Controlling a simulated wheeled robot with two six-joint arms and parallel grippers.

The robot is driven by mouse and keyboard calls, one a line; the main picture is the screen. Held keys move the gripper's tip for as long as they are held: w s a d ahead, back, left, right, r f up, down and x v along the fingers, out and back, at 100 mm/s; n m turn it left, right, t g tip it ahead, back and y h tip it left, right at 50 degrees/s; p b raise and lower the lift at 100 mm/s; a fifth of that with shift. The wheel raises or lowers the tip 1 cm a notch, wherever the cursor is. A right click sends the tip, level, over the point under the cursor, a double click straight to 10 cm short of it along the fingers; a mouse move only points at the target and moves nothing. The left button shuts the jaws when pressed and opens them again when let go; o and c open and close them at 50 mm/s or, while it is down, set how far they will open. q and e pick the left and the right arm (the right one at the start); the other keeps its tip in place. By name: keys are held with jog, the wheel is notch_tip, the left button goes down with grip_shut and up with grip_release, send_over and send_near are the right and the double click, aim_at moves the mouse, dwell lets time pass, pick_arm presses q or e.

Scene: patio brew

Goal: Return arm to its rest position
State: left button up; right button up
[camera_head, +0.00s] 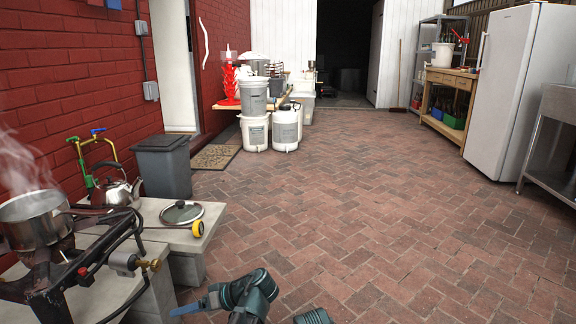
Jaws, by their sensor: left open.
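My left gripper (188,307) shows at the bottom of the head view, at the end of my teal and dark grey left arm. It points left, toward the low stone bench (190,265), and is open with nothing seen in it. Its lower part is cut off by the picture edge. A small teal part of my body shows at the bottom centre; my right gripper is not in view.
A steaming pot (34,218) sits on a gas burner (50,285) at the left. A kettle (117,190) and a glass lid (182,212) rest on the bench. A grey bin (164,168) stands behind. The brick floor (370,220) ahead is clear.

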pick_arm(q)
jog(key=s+d+f+m+h, duration=0.7)
jog(key=d+f+m+h, duration=0.25)
jog(key=f+h, duration=0.2)
jog(key=s+d+r+m+p, duration=0.1)
jog(key=s+d+r+p, duration=0.2)
jog(key=d+r+p, duration=0.55)
jog(key=s+d+r+m+p, duration=0.2)
jog(key=d+r+p, duration=0.1)
jog(key=r+p, duration=1)
notch_tip(320, 180, up, 37)
jog(key=p, duration=3.7)
jog(key=shift+s+r+g, duration=0.15)
jog(key=shift+s+g, duration=0.05)
jog(key=shift+g, duration=0.2)
jog(key=shift+y, duration=0.25)
